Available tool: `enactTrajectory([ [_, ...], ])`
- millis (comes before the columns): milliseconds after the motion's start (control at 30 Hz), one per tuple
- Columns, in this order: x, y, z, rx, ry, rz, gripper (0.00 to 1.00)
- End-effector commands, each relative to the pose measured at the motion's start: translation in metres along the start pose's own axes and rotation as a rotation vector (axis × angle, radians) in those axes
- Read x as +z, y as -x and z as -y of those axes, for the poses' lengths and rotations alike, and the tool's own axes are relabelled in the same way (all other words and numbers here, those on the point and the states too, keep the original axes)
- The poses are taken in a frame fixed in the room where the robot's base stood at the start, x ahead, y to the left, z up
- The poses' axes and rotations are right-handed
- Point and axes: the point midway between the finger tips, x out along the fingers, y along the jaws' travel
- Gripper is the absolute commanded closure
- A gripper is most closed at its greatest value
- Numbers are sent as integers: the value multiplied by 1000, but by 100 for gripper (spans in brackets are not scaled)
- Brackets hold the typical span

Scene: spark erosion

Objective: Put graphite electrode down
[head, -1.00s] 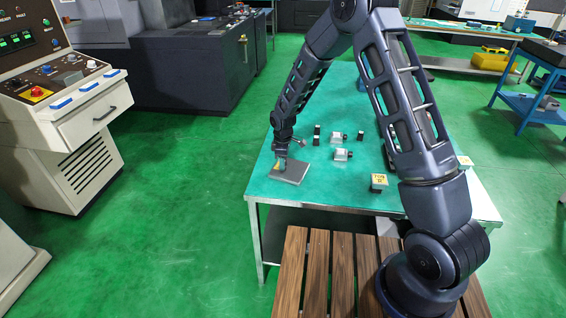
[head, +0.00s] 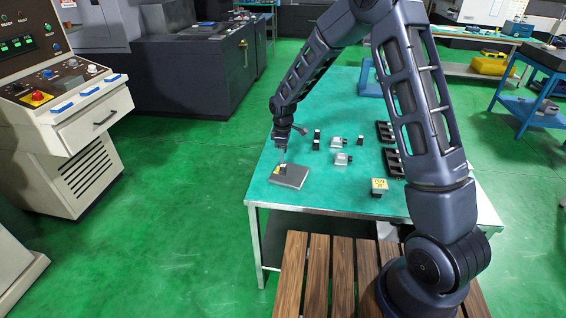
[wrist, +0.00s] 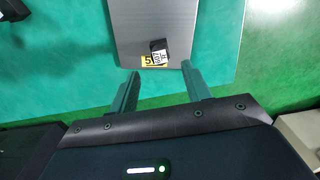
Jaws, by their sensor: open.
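The graphite electrode (wrist: 159,50) is a small black block with a white printed label. It sits on a grey metal plate (wrist: 128,28), by a yellow tag marked 5 (wrist: 148,62), near the plate's edge. In the head view the electrode (head: 283,168) shows as a small dark block on the plate (head: 290,179) at the table's front left. My gripper (wrist: 160,78) is open and empty, its two fingers pointing towards the electrode but apart from it. In the head view my gripper (head: 282,154) hangs just above the plate, its fingers hard to make out.
On the green table (head: 330,199) several small silver and black holders (head: 341,159) stand right of the plate. Black trays (head: 391,163) lie farther right, partly behind my arm. A yellow-topped block (head: 379,187) stands near the front edge. A wooden slatted platform (head: 320,270) adjoins the table.

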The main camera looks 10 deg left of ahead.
Motion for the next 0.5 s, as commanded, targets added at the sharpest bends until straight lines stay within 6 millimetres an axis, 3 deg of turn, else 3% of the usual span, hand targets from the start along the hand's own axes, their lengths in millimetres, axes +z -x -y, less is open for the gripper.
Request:
enactTrajectory([
  [200,0,34,-1,1,0,-1,52],
  [500,0,47,0,0,0,0,52],
])
